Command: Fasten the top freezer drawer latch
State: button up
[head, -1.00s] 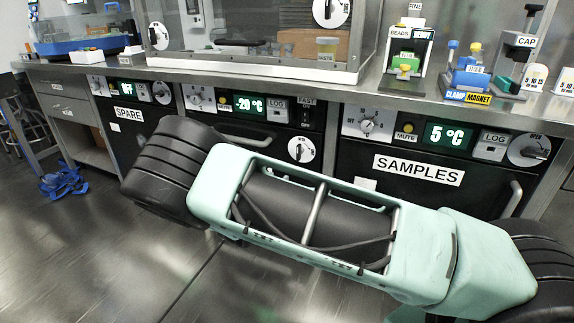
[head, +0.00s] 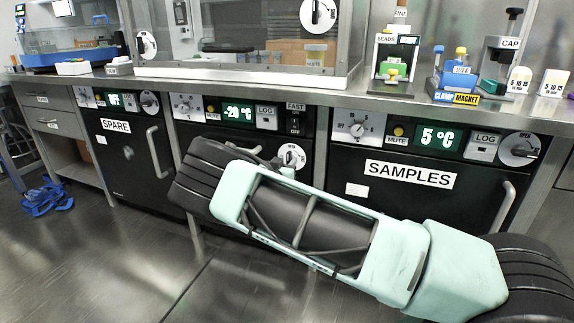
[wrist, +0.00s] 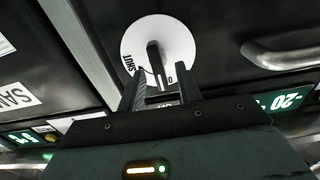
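The freezer (head: 230,143) is the black front under the -20 °C display. Its round white latch dial (head: 292,157) sits at the front's upper right, partly covered by my arm. In the wrist view the latch dial (wrist: 128,40) is upside down, with SHUT and part of another word readable. Its dark lever (wrist: 154,58) stands roughly upright in that picture. My gripper (wrist: 161,66) is open, one finger on each side of the lever, with gaps visible; contact cannot be told. The gripper is mostly hidden behind my arm in the head view.
A bar handle (wrist: 285,50) is beside the dial. The SPARE unit (head: 125,150) is to the left and the SAMPLES unit (head: 420,190) to the right. A steel counter (head: 250,85) with lab gear runs above.

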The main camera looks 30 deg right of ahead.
jog(key=shift+w+d, duration=0.25)
jog(key=shift+d, duration=0.15)
grip_shut()
